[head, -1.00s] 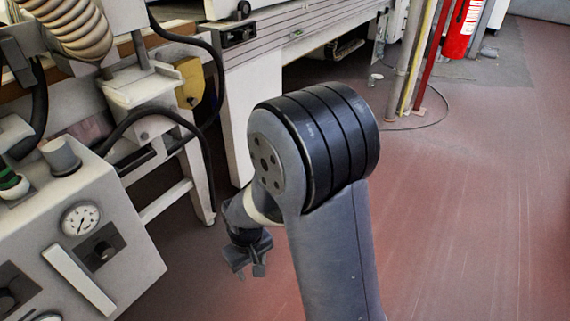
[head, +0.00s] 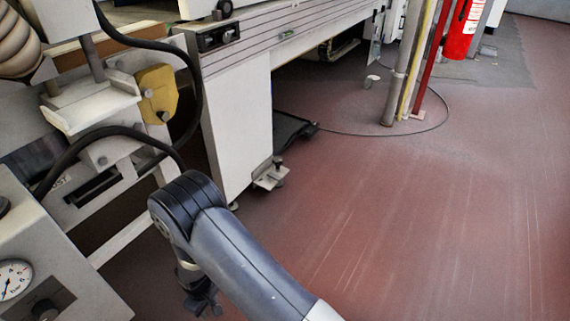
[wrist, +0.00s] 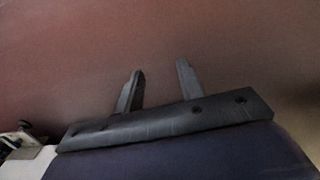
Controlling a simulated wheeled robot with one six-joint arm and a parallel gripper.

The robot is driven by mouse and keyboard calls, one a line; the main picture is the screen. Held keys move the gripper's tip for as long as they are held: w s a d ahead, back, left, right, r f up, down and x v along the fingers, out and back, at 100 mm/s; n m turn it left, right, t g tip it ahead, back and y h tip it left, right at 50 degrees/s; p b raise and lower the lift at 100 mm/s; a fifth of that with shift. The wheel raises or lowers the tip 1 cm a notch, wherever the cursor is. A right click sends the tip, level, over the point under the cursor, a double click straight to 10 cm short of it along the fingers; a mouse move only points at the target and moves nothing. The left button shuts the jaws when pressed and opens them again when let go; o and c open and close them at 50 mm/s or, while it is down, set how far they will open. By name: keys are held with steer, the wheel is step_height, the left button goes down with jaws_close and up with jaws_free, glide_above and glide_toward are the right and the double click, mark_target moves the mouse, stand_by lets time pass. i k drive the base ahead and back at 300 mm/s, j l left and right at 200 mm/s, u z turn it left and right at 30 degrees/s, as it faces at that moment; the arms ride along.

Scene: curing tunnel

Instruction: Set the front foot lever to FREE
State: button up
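A small metal foot fitting with a lever-like plate (head: 270,176) sits at the bottom of the white front leg panel, close to the floor, in the head view. Its exact lever position and any markings are too small to read. My gripper (head: 203,304) hangs low at the bottom of the head view, left of and nearer than that fitting, apart from it. In the wrist view my gripper (wrist: 160,70) has two fingers spread with only reddish floor between them. A pale metal part (wrist: 22,140) shows at the lower left edge there; I cannot tell whether it is the same fitting.
The white leg panel (head: 237,130) carries a long machine frame. A grey console with a gauge (head: 14,279), a yellow block (head: 158,92) and black hoses crowd the left. A cable (head: 400,133) loops on the floor by some posts. Red floor on the right is clear.

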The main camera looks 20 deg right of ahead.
mark_target(272, 175)
steer(key=i+l, duration=0.35)
steer(key=i, duration=0.15)
steer(key=i+l+z, duration=0.15)
steer(key=i+l, duration=0.55)
steer(key=i, duration=0.3)
steer(key=i+l+z, duration=0.15)
steer(key=i+l, duration=0.15)
steer(key=i, duration=0.25)
